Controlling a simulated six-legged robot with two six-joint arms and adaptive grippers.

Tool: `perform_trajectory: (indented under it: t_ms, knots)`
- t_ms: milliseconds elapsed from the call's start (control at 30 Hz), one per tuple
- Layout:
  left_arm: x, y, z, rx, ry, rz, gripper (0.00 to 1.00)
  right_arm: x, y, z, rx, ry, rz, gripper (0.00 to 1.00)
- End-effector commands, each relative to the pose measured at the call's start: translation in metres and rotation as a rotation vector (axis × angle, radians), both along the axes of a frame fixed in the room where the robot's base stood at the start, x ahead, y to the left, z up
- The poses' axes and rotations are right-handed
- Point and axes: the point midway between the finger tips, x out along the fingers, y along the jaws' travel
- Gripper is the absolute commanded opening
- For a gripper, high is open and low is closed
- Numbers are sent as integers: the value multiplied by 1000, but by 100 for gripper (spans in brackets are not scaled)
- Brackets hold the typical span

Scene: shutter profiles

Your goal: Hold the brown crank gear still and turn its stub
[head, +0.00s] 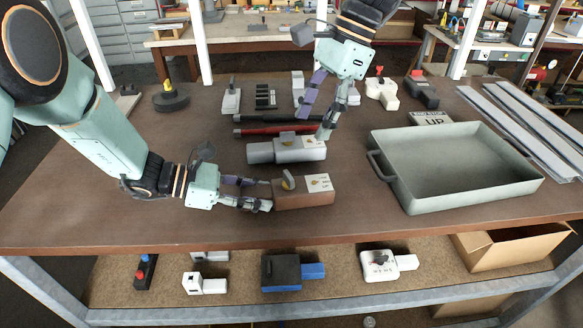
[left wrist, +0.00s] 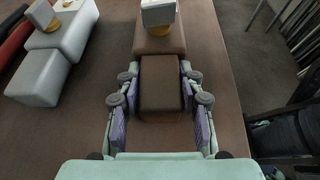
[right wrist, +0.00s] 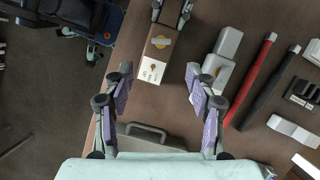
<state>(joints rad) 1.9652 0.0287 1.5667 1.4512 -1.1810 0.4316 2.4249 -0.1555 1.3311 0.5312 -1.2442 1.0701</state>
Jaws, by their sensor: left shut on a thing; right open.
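The brown crank gear (head: 318,198) lies near the table's front edge, with a white label on top. Its grey stub (head: 288,180) stands up from the top, on a brass-coloured round base. My left gripper (head: 258,194) is shut on the gear's narrower left end. The left wrist view shows that narrower brown end (left wrist: 160,85) between the pads, with the stub (left wrist: 158,12) beyond. My right gripper (head: 318,122) is open and empty, above and behind the brown gear, by the grey crank gear. In the right wrist view the brown gear (right wrist: 160,50) lies below, between and beyond the fingertips.
A grey crank gear (head: 302,150) lies just behind the brown one. Red and black rods (head: 272,130) lie behind it. A grey-green tray (head: 455,195) with a handle stands to the right. Several other devices line the back, and pale profiles (head: 530,120) lie at the right.

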Motion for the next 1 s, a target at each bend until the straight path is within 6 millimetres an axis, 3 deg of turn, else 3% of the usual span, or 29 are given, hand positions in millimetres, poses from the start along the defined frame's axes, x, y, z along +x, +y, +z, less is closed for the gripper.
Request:
perform_trajectory:
  t_ms: [167, 700, 1000]
  knots:
    - [0, 0, -1, 2, 1, 0, 0, 1, 2, -6, -8, 12, -42, 57]
    - [0, 0, -1, 2, 1, 1, 0, -12, 34, -89, -9, 10, -38, 57]
    - [0, 0, -1, 2, 1, 1, 0, -14, 43, -111, -7, 9, -39, 57]
